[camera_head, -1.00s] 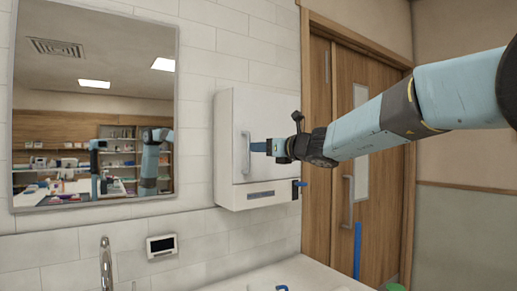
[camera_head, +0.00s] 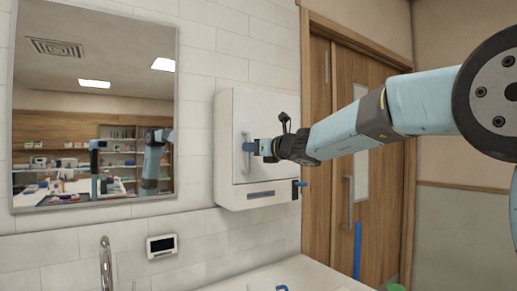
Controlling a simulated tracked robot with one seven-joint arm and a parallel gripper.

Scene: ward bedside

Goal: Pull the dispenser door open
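The white dispenser (camera_head: 226,125) is mounted on the tiled wall, right of the mirror. Its door (camera_head: 275,115) looks closed, with a pale vertical bar handle (camera_head: 246,155) near the door's left edge. My gripper (camera_head: 248,147) reaches in from the right with its blue fingertips at the handle, at about its middle height. I cannot tell whether the fingers are around the handle or only beside it, nor how wide they are apart. The gripper and wrist hide part of the door's middle.
A mirror (camera_head: 95,115) hangs at the left. A small device with a dark screen (camera_head: 161,246) is on the wall below. A faucet (camera_head: 106,262) and a white counter (camera_head: 262,277) are at the bottom. A wooden door (camera_head: 375,185) stands at the right behind my arm.

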